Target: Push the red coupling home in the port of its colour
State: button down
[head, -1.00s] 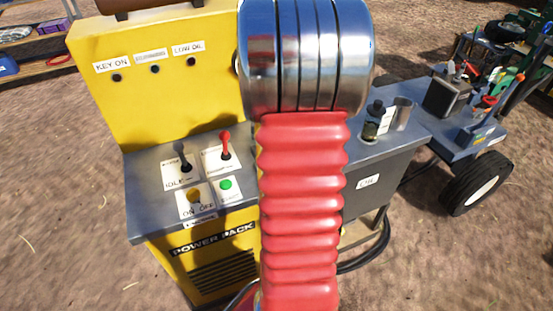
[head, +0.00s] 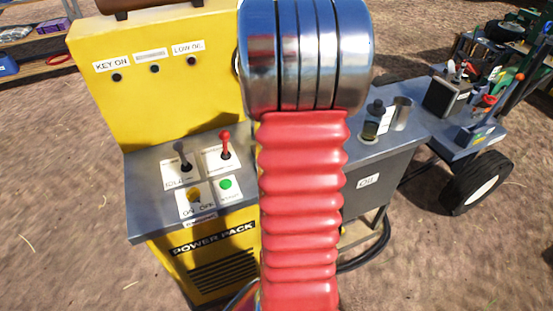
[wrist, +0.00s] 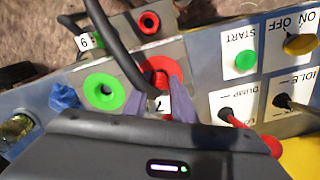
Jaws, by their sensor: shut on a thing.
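In the wrist view a red ring port (wrist: 176,70) is set in a grey block. The red coupling (wrist: 160,79), ribbed and on a black hose, is at that red ring, partly hidden by the hose. My gripper (wrist: 157,97) has its purple-grey fingers shut around the coupling, beside a white tag marked 7 (wrist: 163,106). How deep the coupling sits cannot be told. A green ring port (wrist: 103,91) with a dark hole is left of it. In the head view my arm hides the gripper, coupling and ports.
A second red ring (wrist: 149,22) and a tag (wrist: 86,42) lie beyond the ports. A panel with a green START button (wrist: 245,60) and a red lever (wrist: 233,119) is close on the right. A blue object (wrist: 63,97) is at left. The yellow power pack (head: 160,75) stands left of my arm.

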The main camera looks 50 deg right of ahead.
jog(key=c, duration=1.4)
grip_release()
jog(key=shift+o, duration=0.5)
jog(key=o, duration=0.3)
jog(key=shift+r, duration=3.5)
